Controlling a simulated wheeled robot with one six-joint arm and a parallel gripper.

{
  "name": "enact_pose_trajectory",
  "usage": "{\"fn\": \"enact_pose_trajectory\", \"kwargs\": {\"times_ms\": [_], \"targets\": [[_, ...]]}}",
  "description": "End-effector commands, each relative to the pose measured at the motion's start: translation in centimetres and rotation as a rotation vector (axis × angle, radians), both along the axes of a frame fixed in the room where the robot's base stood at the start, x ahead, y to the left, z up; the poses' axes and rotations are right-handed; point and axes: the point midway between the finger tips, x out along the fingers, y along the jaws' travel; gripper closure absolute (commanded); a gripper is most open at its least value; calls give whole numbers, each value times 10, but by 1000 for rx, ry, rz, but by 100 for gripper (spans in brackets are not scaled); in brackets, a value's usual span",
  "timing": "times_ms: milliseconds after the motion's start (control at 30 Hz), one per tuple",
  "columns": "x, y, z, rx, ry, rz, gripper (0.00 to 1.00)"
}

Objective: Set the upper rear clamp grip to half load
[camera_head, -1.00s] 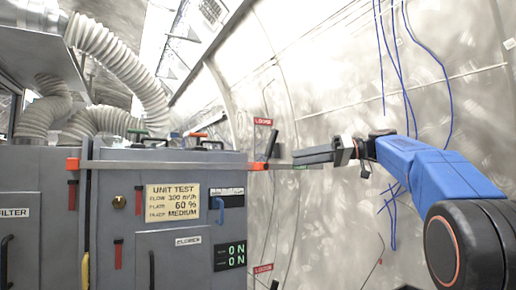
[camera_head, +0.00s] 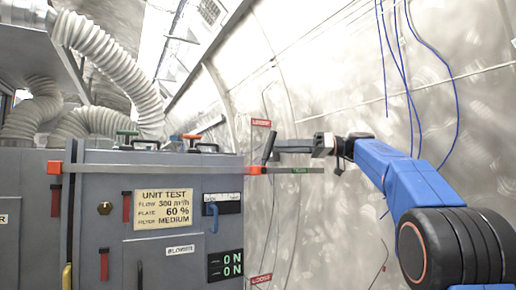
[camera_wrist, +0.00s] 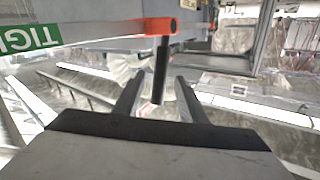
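The upper rear clamp grip (camera_head: 270,147) is a slim black lever at the orange right end of a grey bar across the cabinet. It stands tilted up and to the right, below a red LOOSE label (camera_head: 261,122). A green TIGHT label (camera_head: 305,170) lies to its right. My gripper (camera_head: 276,146) reaches in from the right, its tips at the grip. In the wrist view, my gripper (camera_wrist: 158,92) is open. The black grip (camera_wrist: 161,72) extends into the space between the two fingers, with gaps visible on both sides. The green label (camera_wrist: 30,38) shows at upper left.
The grey cabinet bears a UNIT TEST plate (camera_head: 161,208), reading plate 60 %, and a green display (camera_head: 225,264). A lower red LOOSE label (camera_head: 261,279) is on the right. Blue cables (camera_head: 400,80) hang before the curved wall. White ducts (camera_head: 115,60) are at upper left.

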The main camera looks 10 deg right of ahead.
Motion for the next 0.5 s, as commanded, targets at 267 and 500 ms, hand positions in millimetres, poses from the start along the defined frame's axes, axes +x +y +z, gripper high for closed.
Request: {"fn": "enact_pose_trajectory", "kwargs": {"times_ms": [267,500], "targets": [[11,48,0,0,0,3,62],[19,76,0,-1,0,1,62]]}}
